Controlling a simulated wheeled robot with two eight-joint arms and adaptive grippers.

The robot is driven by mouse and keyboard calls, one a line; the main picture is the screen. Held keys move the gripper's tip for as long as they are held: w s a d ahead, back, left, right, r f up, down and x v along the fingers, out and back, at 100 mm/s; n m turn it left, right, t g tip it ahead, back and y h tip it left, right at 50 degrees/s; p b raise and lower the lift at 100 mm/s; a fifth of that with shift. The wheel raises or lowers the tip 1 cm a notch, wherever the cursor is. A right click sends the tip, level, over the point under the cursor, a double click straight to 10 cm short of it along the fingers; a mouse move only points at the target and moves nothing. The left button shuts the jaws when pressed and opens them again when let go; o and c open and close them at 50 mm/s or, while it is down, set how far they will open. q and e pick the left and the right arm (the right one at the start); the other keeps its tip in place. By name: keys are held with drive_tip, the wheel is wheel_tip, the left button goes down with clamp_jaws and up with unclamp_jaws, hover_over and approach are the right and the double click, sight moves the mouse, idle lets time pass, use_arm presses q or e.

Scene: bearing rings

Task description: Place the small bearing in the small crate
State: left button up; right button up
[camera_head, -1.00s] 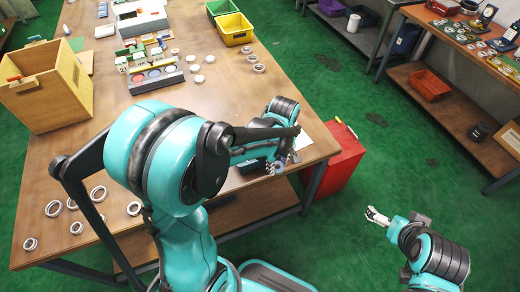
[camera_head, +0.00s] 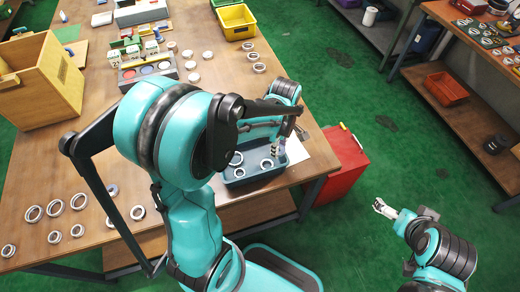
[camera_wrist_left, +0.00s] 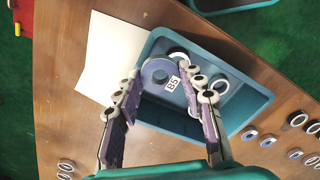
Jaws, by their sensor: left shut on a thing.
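My left gripper (camera_head: 277,147) is over the right part of a small teal crate (camera_head: 255,180) near the table's front edge. In the left wrist view the gripper (camera_wrist_left: 160,80) is shut on a grey-blue ring (camera_wrist_left: 157,66), held over the crate (camera_wrist_left: 262,92). A white tag reading B5 shows at the ring; I cannot tell which surface bears it. Pale rings lie in the crate, one at its right side (camera_wrist_left: 219,86) and others partly hidden by the fingers. My right gripper (camera_head: 382,207) is empty over the green floor, its fingers apart.
Several loose rings (camera_head: 55,207) lie at the table's front left, and more near the middle. A wooden box (camera_head: 45,85), a tray with coloured discs (camera_head: 148,70) and a yellow bin (camera_head: 237,22) stand farther back. A red cabinet (camera_head: 345,165) is beside the table.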

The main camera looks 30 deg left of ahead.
use_arm(q)
drive_tip(key=b, duration=0.2)
hover_over(261, 152)
drive_tip(key=f, duration=0.4)
drive_tip(key=shift+d+f, duration=0.4)
drive_tip(key=shift+a+f, duration=0.2)
drive_tip(key=shift+a, duration=0.25)
drive_tip(key=shift+f+b, duration=1.05)
drive_tip(key=shift+f, duration=0.85)
drive_tip(key=shift+f, duration=0.2)
drive_tip(key=o, duration=1)
drive_tip(key=shift+c, duration=0.2)
drive_tip(key=shift+r, duration=0.1)
